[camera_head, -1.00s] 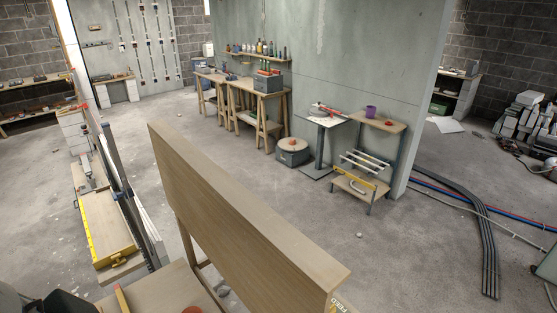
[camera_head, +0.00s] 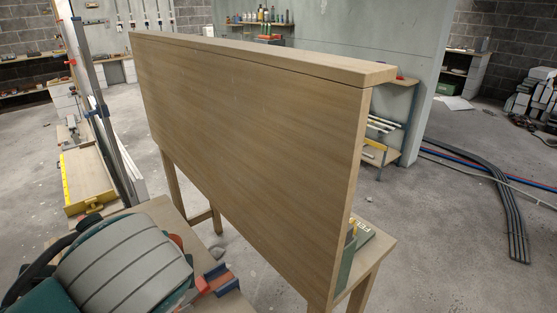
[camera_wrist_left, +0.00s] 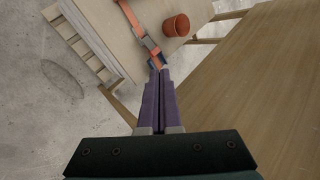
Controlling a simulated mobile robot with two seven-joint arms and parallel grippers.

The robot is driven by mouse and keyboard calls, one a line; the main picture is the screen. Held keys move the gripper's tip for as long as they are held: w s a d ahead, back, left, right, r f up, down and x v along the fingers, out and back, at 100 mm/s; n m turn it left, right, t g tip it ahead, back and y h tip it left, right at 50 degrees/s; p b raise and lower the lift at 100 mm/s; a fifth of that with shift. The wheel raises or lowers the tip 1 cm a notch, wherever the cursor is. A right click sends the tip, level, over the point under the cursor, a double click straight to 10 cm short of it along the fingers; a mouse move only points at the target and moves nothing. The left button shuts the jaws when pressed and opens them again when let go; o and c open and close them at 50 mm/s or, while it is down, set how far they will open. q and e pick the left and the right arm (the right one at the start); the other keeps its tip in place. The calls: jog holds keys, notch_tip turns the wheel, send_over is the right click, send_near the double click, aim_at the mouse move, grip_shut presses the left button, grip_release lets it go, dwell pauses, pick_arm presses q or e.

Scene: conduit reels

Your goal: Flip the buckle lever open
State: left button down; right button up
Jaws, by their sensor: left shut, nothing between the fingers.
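In the left wrist view an orange strap (camera_wrist_left: 128,14) runs across a pale wooden bench top to a grey metal buckle (camera_wrist_left: 150,43). A small dark blue part (camera_wrist_left: 156,62) sits at the buckle's lower end; I take it for the lever. My left gripper (camera_wrist_left: 158,70) is shut and empty, its purple fingertips right at the blue part; I cannot tell whether they touch it. In the head view a red and blue piece (camera_head: 214,280), probably the strap and buckle, shows beside my arm, which hides the gripper. My right gripper is not in view.
A terracotta pot (camera_wrist_left: 176,25) stands on the bench close to the buckle. A large upright wooden panel (camera_head: 250,130) rises just beyond the bench (camera_head: 160,212). A box with a yellow edge (camera_head: 85,182) lies at the left. The floor (camera_head: 440,250) at right is open.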

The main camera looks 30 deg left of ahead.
pick_arm(q)
jog(key=w+a+f+m+t+y+b, duration=0.1)
jog(key=w+f+m+y+b, duration=0.1)
jog(key=f+b, duration=0.9)
jog(key=w+a+f+m+t+y+b, duration=0.1)
jog(key=w+f+m+b, duration=0.3)
jog(key=f+b, duration=0.7)
jog(key=w+a+f+m+t+y+b, duration=0.1)
jog(key=w+f+m+b, duration=0.3)
jog(key=f+b, duration=0.7)
jog(key=shift+w+f+y+b, duration=0.3)
jog(key=shift+w+y+b, duration=0.5)
jog(key=shift+b, duration=0.75)
jog(key=shift+w+m, duration=0.1)
jog(key=shift+m, duration=0.2)
jog(key=shift+r, duration=0.1)
